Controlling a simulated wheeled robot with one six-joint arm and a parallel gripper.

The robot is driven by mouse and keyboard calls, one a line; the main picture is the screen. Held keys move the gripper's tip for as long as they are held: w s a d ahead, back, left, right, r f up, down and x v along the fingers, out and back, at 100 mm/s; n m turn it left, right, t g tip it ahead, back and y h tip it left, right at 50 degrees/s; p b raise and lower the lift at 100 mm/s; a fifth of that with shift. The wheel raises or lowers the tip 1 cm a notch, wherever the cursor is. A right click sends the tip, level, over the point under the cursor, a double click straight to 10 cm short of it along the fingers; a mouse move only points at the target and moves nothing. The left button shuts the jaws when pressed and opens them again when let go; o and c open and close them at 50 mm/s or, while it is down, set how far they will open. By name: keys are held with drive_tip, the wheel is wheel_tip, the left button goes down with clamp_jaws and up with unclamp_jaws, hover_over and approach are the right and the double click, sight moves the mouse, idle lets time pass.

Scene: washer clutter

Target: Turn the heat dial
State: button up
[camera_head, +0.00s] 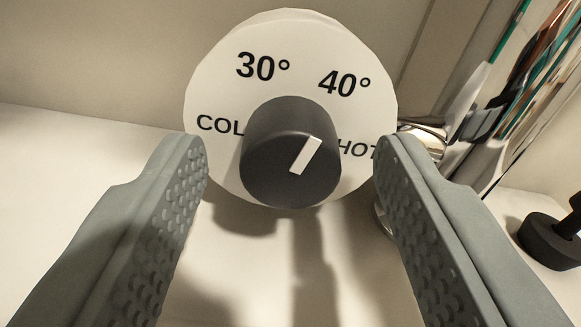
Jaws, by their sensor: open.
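The heat dial is a dark round knob (270,165) on a white round plate (215,90) marked COLD, 30°, 40° and HOT. The white pointer on the knob slants up to the right, roughly toward the 40° mark. My gripper (290,160) is open, with one grey dimpled finger at the left and one at the right of the knob. The knob shows between the fingertips, and gaps show on both sides. The fingertips overlap the plate's lower edges in the picture. Part of the COLD label is hidden behind the knob.
A shiny metal piece (425,130) sits just right of the plate, close to the right fingertip. Reflective panes (520,90) stand at the upper right. A dark round object (550,240) lies at the far right. The pale surface at the left (70,160) is clear.

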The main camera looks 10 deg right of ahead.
drive_tip(key=c, duration=1)
drive_tip(key=shift+m, duration=1.6)
drive_tip(key=o, duration=1)
drive_tip(key=s, duration=0.7)
drive_tip(key=shift+s, duration=0.3)
drive_tip(key=shift+a, duration=0.1)
